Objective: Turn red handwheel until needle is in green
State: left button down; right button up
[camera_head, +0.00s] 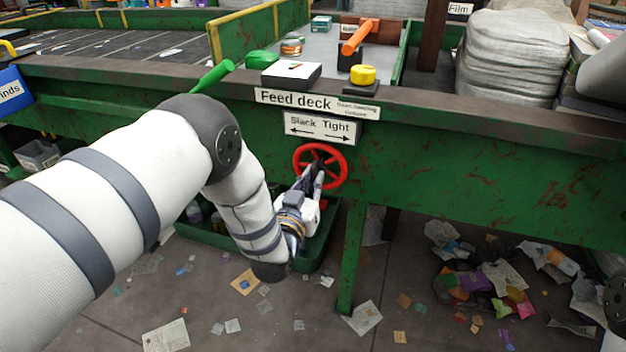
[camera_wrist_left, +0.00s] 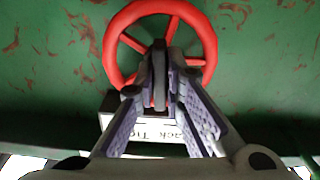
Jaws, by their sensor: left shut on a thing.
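The red handwheel (camera_head: 343,168) is on the green front panel, below the "Slack Tight" sign (camera_head: 320,127) with its two-way arrow. My left gripper (camera_head: 315,180) reaches it from below. In the left wrist view, the handwheel (camera_wrist_left: 209,48) fills the top middle, and my left gripper's fingers (camera_wrist_left: 160,98) converge at its lower part, shut on it. The fingers and a dark grey upright part hide the hub and the lower rim. I cannot make out a needle or a green band. My right gripper is not in view.
A white-topped box (camera_head: 291,74), a yellow button (camera_head: 362,75) and an orange-handled lever (camera_head: 360,37) stand on the ledge above. A green bin (camera_head: 320,243) is under the panel, near my left wrist. Litter covers the floor. The panel right of the wheel is clear.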

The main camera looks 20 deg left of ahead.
pick_arm(q)
jog(key=c, duration=1.7)
grip_release()
jog(key=s, duration=1.2)
jog(key=shift+f, duration=0.1)
